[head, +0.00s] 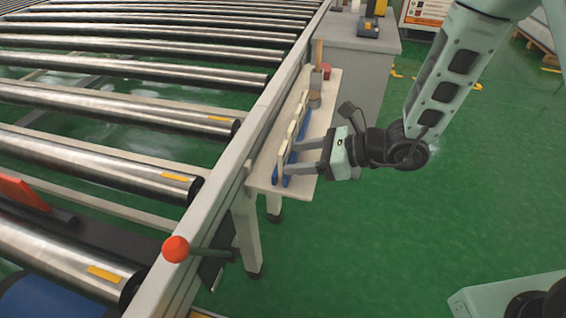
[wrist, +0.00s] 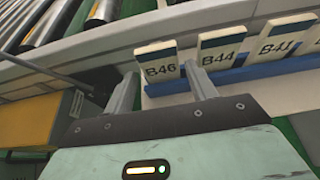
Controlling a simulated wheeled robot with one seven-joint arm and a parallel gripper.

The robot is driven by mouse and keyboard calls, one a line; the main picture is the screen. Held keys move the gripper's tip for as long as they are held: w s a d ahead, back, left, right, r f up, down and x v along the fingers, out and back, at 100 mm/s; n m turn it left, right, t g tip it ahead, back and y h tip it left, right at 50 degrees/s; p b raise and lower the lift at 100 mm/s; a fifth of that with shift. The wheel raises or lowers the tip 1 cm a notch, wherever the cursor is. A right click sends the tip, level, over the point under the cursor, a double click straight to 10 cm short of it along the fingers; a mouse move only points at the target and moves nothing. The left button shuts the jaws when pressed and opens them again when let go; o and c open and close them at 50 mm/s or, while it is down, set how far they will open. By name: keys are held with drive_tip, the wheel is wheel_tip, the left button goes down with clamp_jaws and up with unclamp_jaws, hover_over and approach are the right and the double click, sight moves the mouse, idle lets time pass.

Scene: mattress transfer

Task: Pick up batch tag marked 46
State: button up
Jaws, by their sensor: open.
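I cannot tell whether either finger touches a tag. In the head view my gripper (head: 294,157) reaches left over the small side shelf (head: 262,180) at the near end of the rack.
A B41 tag (wrist: 277,43) stands further right in the rack. The roller conveyor (head: 130,110) and its side rail (head: 235,150) lie left of the shelf. A lever with a red knob (head: 175,249) sticks out nearby. A grey cabinet (head: 362,80) stands behind.

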sight(286, 159)
drive_tip(key=shift+x, duration=3.05)
drive_tip(key=shift+f, duration=0.1)
drive_tip(key=shift+c, duration=0.3)
drive_tip(key=c, duration=0.7)
